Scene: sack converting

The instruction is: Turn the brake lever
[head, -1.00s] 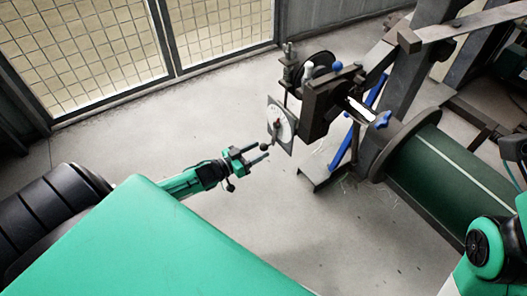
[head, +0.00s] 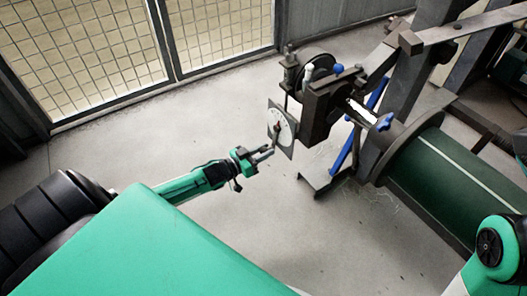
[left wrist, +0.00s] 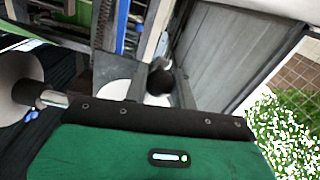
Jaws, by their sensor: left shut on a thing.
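The brake lever (head: 277,127) is a small arm on a pale round dial plate (head: 287,128) at the front of the dark machine unit, near the middle of the head view. Its dark ball knob (left wrist: 160,80) shows between my fingers in the left wrist view, with the white dial (left wrist: 117,91) behind it. My left gripper (head: 267,153) is at the lower left of the dial, its fingers closed on the knob. In the head view the fingers mostly hide the knob. My right gripper is out of both views.
A dark frame carries a large green roll (head: 450,165) at the right. Blue handles (head: 384,122) and a blue bar (head: 343,150) are close to the unit. A mesh fence (head: 80,60) stands at the back left. The grey floor (head: 330,235) in front is clear.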

